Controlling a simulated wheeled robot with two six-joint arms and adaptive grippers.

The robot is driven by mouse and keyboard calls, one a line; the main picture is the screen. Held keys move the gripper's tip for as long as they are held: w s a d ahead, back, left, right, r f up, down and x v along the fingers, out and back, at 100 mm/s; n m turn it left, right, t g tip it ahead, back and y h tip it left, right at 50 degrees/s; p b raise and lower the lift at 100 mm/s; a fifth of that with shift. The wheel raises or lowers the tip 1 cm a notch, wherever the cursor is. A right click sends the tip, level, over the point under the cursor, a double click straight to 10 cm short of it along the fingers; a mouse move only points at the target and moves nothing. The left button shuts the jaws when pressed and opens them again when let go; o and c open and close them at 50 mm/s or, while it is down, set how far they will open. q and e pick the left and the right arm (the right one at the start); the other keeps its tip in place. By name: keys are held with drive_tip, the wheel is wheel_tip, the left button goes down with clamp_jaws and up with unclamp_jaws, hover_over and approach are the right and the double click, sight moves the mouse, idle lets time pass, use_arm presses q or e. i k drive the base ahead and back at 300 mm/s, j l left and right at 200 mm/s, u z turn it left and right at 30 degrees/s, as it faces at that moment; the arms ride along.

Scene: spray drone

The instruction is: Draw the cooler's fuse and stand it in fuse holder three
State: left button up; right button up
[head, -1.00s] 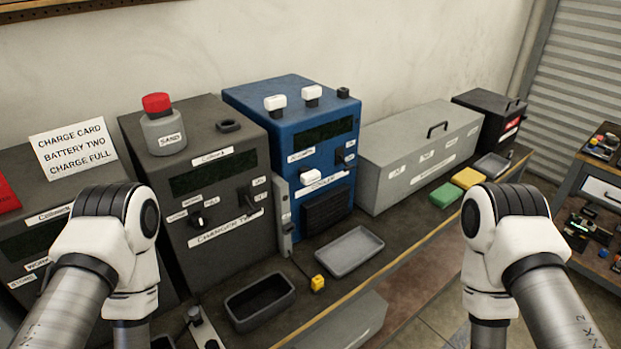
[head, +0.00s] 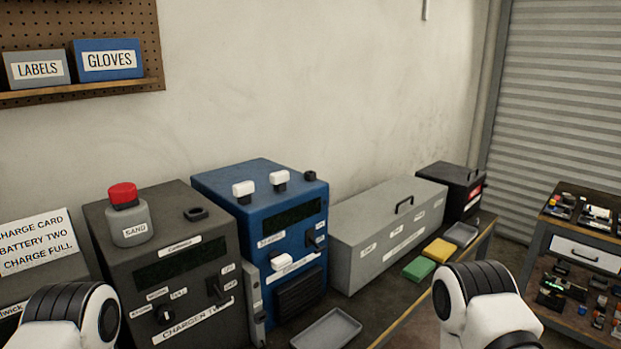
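The blue cooler unit (head: 222,196) stands against the wall, its face towards the lower right. Two white blocks, a left one (head: 243,189) and a right one (head: 279,179), stand on its top, with a small black piece (head: 309,176) at the top's right end. A third white block (head: 281,262) sits on its front, above the dark grille (head: 299,291). Which block is the cooler's fuse, and which spot is holder three, I cannot tell from the small lettering. Both grippers are out of view; only upper parts of my arms show at the bottom.
The grey charger (head: 110,257), with a red-capped sand jar (head: 130,225) on top, stands left of the cooler. A long grey case (head: 365,222) is on its right. A grey tray (head: 326,330) lies in front. Green (head: 419,268) and yellow (head: 440,250) blocks lie further right.

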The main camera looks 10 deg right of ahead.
sight(285, 261)
drive_tip(key=i+l+u, duration=0.2)
drive_tip(key=l, duration=0.65)
drive_tip(key=i+l+u, duration=0.2)
drive_tip(key=l, duration=0.65)
drive_tip(key=i+l+u, duration=0.2)
drive_tip(key=l, duration=0.7)
drive_tip(key=l+u, duration=0.2)
drive_tip(key=l, duration=0.7)
